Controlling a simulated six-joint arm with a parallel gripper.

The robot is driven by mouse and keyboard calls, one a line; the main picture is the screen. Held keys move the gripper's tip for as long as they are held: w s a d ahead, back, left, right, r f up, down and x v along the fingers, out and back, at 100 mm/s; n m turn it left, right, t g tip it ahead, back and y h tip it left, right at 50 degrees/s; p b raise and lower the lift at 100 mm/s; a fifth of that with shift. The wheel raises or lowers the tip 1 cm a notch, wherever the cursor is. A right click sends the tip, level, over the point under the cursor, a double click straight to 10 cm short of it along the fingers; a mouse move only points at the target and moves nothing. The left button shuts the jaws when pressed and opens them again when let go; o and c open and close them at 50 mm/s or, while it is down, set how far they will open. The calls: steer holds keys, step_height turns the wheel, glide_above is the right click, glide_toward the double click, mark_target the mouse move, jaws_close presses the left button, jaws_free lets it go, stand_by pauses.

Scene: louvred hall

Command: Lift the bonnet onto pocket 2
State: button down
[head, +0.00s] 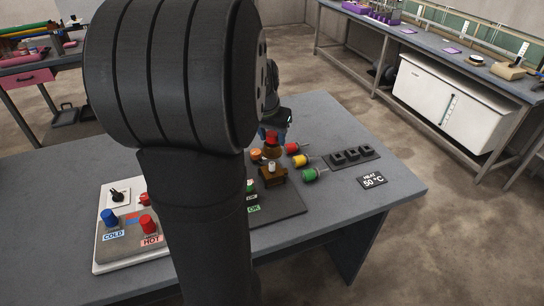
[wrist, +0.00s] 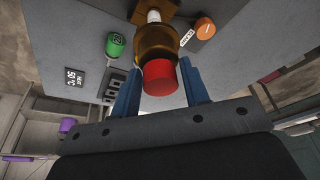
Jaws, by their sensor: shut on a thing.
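My gripper (wrist: 160,72) is shut on a red-topped piece with a brown, brass-like part, which I take to be the bonnet (wrist: 159,80). The blue fingers stand on either side of it. In the head view the bonnet's red top (head: 271,139) shows just under my gripper, close behind a brown body (head: 272,174) with a white top. I cannot tell if the bonnet touches what is beneath it. A dark rack with three square pockets (head: 352,156) lies right of it; it also shows in the wrist view (wrist: 112,88). No pocket numbers are readable.
Red (head: 293,148), yellow (head: 302,161) and green (head: 313,174) handled items lie between the bonnet and the rack. An orange knob (head: 255,155) is at its left. A "HEAT 50 °C" plate (head: 372,181) lies near the right edge. A switch panel (head: 128,238) stands at left; my arm hides the middle.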

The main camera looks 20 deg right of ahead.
step_height(320, 180, up, 2)
steer(key=shift+r, duration=0.1)
steer(key=shift+a, duration=0.15)
steer(key=s+a+n+t+y, duration=0.1)
steer(key=s+a+n, duration=0.3)
steer(key=a, duration=0.5)
steer(key=s+a+n, duration=0.2)
steer(key=s+a, duration=0.3)
steer(key=a, duration=0.4)
step_height(320, 180, down, 6)
steer(key=shift+s+f+y, duration=0.2)
steer(key=shift+f+y, duration=0.05)
steer(key=shift+y, duration=0.05)
stand_by(0.6)
